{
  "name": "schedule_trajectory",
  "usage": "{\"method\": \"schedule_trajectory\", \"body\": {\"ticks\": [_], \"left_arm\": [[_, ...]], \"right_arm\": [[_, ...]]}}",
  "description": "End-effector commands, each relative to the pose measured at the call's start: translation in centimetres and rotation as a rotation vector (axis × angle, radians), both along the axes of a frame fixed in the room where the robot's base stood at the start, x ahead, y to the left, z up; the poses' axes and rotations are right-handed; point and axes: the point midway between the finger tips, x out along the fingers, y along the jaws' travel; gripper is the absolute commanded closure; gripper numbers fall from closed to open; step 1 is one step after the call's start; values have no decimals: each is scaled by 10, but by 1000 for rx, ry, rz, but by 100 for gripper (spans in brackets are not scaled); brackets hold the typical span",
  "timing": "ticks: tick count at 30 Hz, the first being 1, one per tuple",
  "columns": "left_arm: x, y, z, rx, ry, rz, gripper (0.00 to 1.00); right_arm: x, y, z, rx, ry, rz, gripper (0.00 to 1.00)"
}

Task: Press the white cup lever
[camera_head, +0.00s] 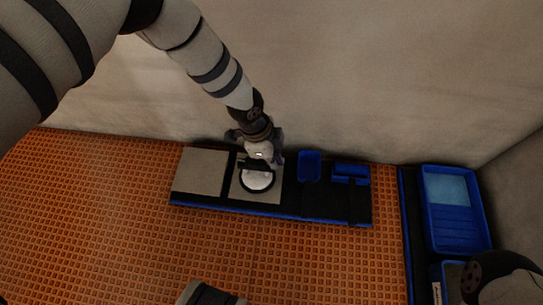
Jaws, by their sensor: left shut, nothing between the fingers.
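The white cup (257,181) is a round white disc with a dark rim on a grey tile (271,198) in the black and blue tray. My left arm comes in from the upper left, and my left gripper (259,160) points down right over the cup's far side. Its fingers are shut with nothing between them. The gripper covers the upper part of the cup, so I cannot make out the lever or tell whether the fingers touch it.
Another grey tile (200,172) lies at the left of the tray (285,213). Small blue bins (309,166) stand at its right. A blue tub (458,231) stands at the far right. A pale wall rises close behind; the orange grid floor in front is mostly clear.

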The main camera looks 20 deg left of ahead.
Motion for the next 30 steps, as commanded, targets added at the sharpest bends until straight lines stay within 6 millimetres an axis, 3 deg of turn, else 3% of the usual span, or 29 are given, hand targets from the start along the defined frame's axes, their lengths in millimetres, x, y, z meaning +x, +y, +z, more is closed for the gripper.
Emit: {"method": "schedule_trajectory", "body": {"ticks": [8, 19, 30], "left_arm": [[0, 0, -2, 16, 5, 1, 100], [0, 0, 14, 15, 4, 2, 100], [-1, -1, 18, 15, 3, 1, 100]], "right_arm": [[0, 0, 0, 0, 0, 0, 62], [0, 0, 8, 0, -9, 0, 62], [2, -1, 10, -3, -14, -3, 62]]}}
